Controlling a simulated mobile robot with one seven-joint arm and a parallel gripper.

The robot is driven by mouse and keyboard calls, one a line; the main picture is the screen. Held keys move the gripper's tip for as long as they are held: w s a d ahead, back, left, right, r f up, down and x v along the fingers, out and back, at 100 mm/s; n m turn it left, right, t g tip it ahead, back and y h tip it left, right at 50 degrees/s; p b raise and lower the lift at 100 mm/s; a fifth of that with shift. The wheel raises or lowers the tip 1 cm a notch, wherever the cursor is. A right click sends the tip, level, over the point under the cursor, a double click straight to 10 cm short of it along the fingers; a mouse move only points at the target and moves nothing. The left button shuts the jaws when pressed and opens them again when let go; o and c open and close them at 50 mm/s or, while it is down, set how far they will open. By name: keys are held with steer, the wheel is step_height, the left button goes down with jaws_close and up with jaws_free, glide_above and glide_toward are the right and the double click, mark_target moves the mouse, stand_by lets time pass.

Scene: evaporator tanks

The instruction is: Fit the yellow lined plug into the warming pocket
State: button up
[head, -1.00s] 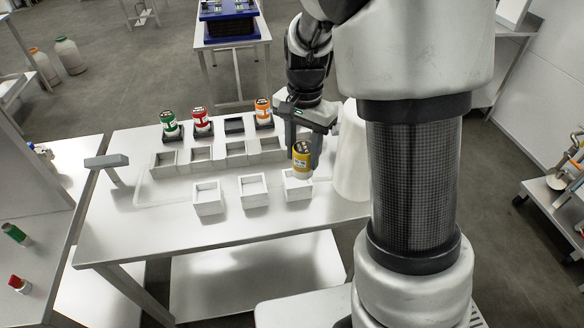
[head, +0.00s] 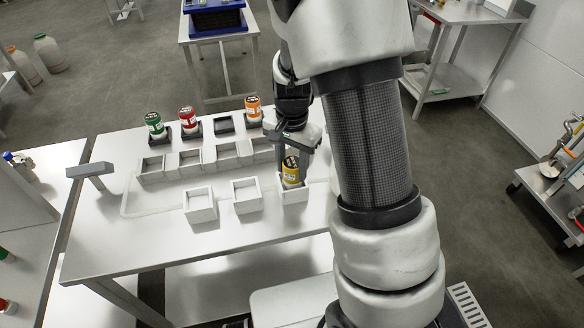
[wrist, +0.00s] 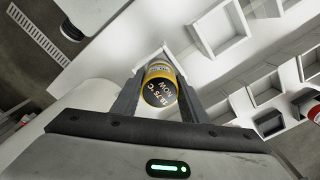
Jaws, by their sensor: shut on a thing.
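The yellow plug (head: 291,173) has a dark printed top and stands about upright. My gripper (head: 292,164) is shut on it, one finger on each side. In the head view the plug is at the mouth of the right-hand white open box (head: 295,196) of the front row. Its lower end is hidden by the box's front wall, so I cannot tell how deep it sits. In the wrist view the yellow plug (wrist: 160,88) shows end-on between the fingers, with a white box rim behind it. No label tells which box is the warming pocket.
Two empty white boxes (head: 200,206) (head: 247,196) stand to the left in the front row. Behind is a row of grey-white pockets (head: 190,159), then green (head: 155,124), red (head: 187,119) and orange (head: 253,105) plugs in dark holders. One dark holder (head: 224,124) is empty. A grey post (head: 90,170) stands at left.

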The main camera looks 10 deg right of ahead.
steer(key=shift+f, duration=0.3)
steer(key=shift+f, duration=0.1)
steer(key=o, duration=1.2)
